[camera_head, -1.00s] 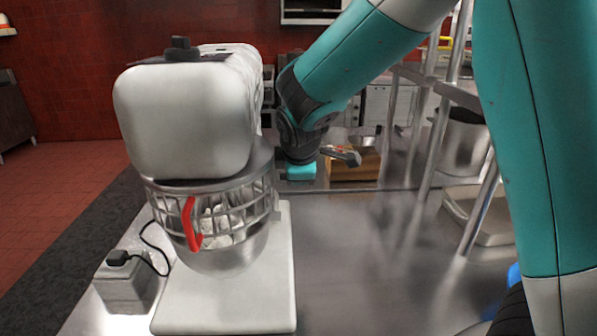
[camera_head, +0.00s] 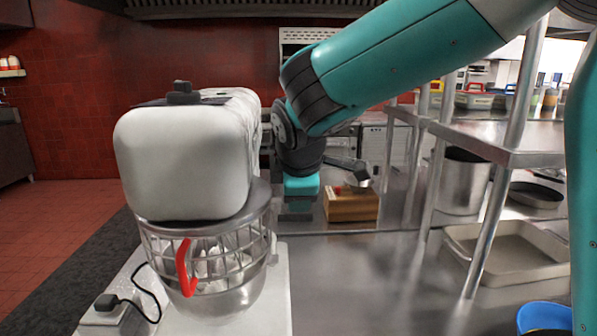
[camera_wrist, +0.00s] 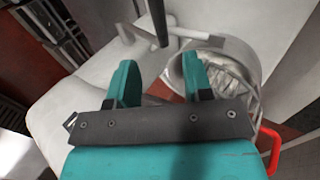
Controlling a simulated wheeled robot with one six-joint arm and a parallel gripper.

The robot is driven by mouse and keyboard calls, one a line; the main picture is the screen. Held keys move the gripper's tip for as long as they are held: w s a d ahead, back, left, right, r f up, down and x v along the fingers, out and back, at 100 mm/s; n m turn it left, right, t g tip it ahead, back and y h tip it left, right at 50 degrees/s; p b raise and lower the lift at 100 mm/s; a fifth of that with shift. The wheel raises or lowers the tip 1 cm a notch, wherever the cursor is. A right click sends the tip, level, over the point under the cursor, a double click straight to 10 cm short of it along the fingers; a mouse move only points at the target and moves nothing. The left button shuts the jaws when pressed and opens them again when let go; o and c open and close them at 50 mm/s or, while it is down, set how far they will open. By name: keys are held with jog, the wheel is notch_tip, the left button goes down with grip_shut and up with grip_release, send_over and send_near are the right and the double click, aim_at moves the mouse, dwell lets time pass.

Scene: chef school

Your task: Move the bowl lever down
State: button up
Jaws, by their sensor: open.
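A white stand mixer (camera_head: 185,160) stands at left in the head view, with a steel bowl (camera_head: 215,300) and wire guard under its head. A red handle (camera_head: 184,268) is on the guard; it also shows in the wrist view (camera_wrist: 270,150). My gripper (camera_wrist: 160,65) is open and empty, its two teal fingers apart, facing the mixer's side near the bowl. A thin dark rod (camera_wrist: 159,22) shows just beyond the fingertips; it may be the bowl lever, but I cannot tell for sure. In the head view my gripper is right of the mixer, its fingertips unclear.
A wooden block (camera_head: 350,207) stands on the steel counter behind my gripper. A metal shelf rack (camera_head: 500,150) with a pot (camera_head: 463,182) and a tray (camera_head: 515,252) is at right. A blue bowl (camera_head: 544,318) is at lower right. The counter's middle is clear.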

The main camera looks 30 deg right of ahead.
jog(key=v, duration=0.8)
